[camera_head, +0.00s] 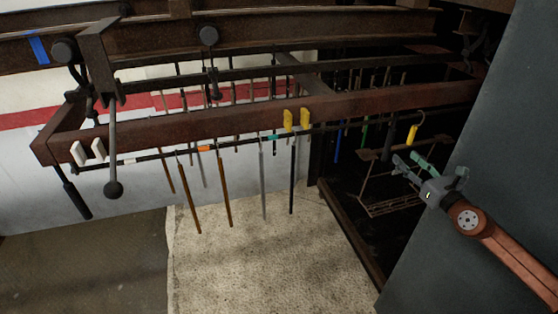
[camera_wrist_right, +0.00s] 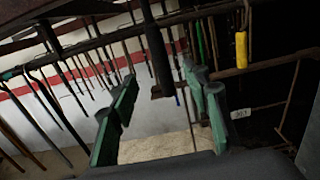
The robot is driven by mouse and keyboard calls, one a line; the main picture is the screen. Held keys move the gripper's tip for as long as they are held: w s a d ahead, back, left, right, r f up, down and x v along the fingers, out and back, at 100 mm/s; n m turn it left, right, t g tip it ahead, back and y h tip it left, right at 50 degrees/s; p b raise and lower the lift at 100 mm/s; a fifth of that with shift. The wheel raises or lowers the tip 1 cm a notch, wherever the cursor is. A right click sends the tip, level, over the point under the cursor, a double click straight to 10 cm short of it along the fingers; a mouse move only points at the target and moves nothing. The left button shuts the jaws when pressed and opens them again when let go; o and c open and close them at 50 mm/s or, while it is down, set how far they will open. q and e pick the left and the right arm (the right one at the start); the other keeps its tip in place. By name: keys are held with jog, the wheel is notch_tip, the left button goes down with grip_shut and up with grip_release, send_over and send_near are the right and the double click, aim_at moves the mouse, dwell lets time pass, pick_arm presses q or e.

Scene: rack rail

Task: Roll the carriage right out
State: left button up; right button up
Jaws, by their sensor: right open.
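The carriage appears to be the rust-red frame (camera_head: 200,122) hung under the dark overhead rail (camera_head: 260,38), with several thin rods hanging from its bar. My right gripper (camera_head: 408,162) is open at the right of the head view, below the frame's right part and just under a yellow-handled hook (camera_head: 412,135). My left gripper is not in view.
A large grey panel (camera_head: 470,90) stands at the right, close to my right arm. A dark recess with a wire rack (camera_head: 395,207) lies behind the gripper. A rod with a ball end (camera_head: 113,188) hangs at the left. The pale floor (camera_head: 265,265) below is clear.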

aim_at(391, 145)
jog(key=x, duration=0.8)
jog(key=shift+f+b, duration=0.15)
jog(key=shift+b, duration=0.2)
jog(key=shift+w, duration=0.1)
jog(key=shift+x, duration=1.1)
grip_shut()
